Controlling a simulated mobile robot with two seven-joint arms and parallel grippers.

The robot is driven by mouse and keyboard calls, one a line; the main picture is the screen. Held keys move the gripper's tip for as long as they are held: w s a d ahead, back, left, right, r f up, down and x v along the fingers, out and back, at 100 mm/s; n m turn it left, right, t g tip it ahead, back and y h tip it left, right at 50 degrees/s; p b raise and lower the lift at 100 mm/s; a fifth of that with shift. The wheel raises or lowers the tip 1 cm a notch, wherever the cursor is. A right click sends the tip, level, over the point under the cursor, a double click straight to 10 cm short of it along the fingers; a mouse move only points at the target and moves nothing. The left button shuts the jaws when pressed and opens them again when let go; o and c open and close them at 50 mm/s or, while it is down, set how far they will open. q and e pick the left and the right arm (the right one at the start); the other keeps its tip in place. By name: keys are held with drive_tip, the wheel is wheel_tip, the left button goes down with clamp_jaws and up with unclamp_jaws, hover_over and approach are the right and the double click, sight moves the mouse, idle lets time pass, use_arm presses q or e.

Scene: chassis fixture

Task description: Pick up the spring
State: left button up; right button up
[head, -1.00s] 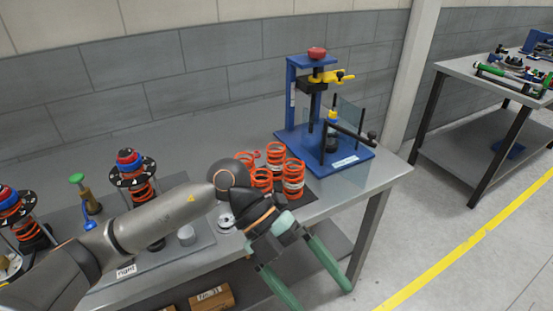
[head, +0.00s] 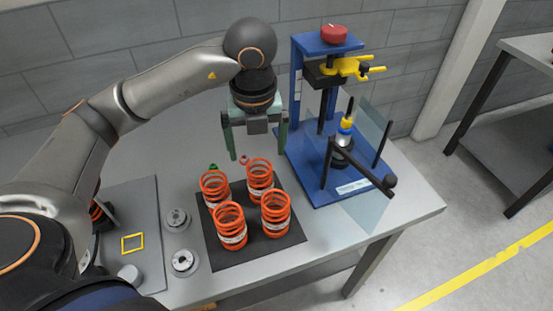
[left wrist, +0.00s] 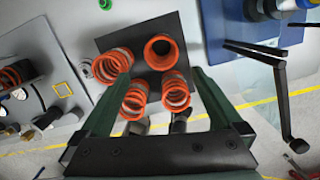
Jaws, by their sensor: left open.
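Several orange coil springs stand upright on a dark mat (head: 258,250) on the table: a back left spring (head: 215,188), a back right spring (head: 260,178), a front left spring (head: 230,225) and a front right spring (head: 276,213). My left gripper (head: 258,156) is open and empty, pointing down above the back edge of the mat, over the back right spring's side. The left wrist view shows the springs (left wrist: 161,50) beyond and between the open fingers (left wrist: 162,78). None is held. My right gripper is out of view.
A blue press fixture (head: 335,180) with a yellow clamp (head: 350,67) and a black lever (head: 360,163) stands close to the right of the gripper. Metal discs (head: 184,262) lie left of the mat. The table's front edge is bare.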

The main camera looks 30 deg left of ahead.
sight(258, 165)
use_arm(q)
drive_tip(key=f, duration=0.6)
drive_tip(key=shift+w+a+b, duration=0.25)
drive_tip(key=shift+w+b, duration=0.05)
drive_tip(key=shift+w, duration=0.05)
drive_tip(key=shift+w+a+f+p, duration=0.1)
drive_tip(key=shift+w+f+p, duration=0.1)
drive_tip(key=shift+f, duration=0.85)
drive_tip(key=shift+w+a+f+p, duration=0.15)
drive_tip(key=shift+w+f, duration=0.1)
drive_tip(key=shift+f, duration=0.75)
drive_tip(key=shift+w+a+f+p, duration=0.1)
drive_tip(key=shift+w+f, duration=0.1)
drive_tip(key=shift+f, duration=0.85)
drive_tip(key=shift+r, duration=0.1)
clamp_jaws()
